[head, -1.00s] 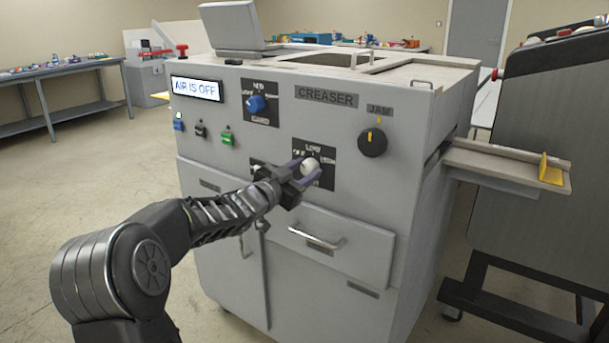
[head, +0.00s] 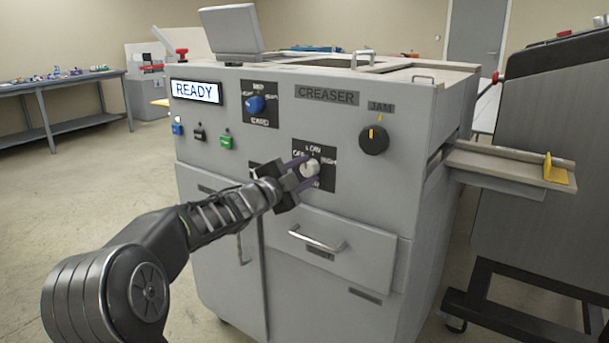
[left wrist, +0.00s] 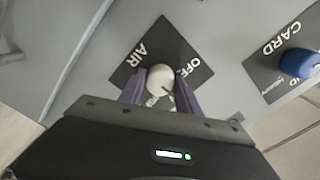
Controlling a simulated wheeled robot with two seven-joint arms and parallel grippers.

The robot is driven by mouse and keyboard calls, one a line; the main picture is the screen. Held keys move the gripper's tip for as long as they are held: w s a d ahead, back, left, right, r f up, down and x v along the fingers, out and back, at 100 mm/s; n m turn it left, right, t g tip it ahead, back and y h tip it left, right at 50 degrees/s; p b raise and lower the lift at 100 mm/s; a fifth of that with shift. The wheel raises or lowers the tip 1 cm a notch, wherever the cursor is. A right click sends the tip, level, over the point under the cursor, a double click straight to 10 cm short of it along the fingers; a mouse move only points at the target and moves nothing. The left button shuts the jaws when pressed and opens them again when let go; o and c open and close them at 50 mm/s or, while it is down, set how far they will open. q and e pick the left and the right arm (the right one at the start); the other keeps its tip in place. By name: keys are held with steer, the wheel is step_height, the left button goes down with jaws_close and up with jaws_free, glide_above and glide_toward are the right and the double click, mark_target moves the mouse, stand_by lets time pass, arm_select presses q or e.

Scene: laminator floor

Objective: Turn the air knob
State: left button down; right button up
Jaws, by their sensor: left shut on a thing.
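The air knob (head: 309,168) is a pale round knob on a dark plate on the front of the grey creaser machine (head: 330,235). In the left wrist view the knob (left wrist: 160,80) sits between two purple fingers, beside the words AIR and OFF. My left gripper (head: 303,172) is shut on it; the left wrist view also shows the gripper (left wrist: 160,92). The fingers hide part of the knob and plate. The display (head: 196,91) reads READY. My right gripper is not in view.
A blue card knob (head: 255,104) is above left of the air knob, and a black jam knob (head: 373,140) above right. A drawer handle (head: 317,240) is below. A side tray (head: 500,166) sticks out at right. Open floor lies left.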

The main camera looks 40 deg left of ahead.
arm_select(q)
steer(key=shift+f, duration=0.1)
stand_by(0.3)
steer(key=c, duration=0.9)
jaws_free()
steer(key=shift+o, duration=0.2)
steer(key=shift+s, duration=0.1)
steer(key=s, duration=0.7)
steer(key=shift+s+p, duration=0.35)
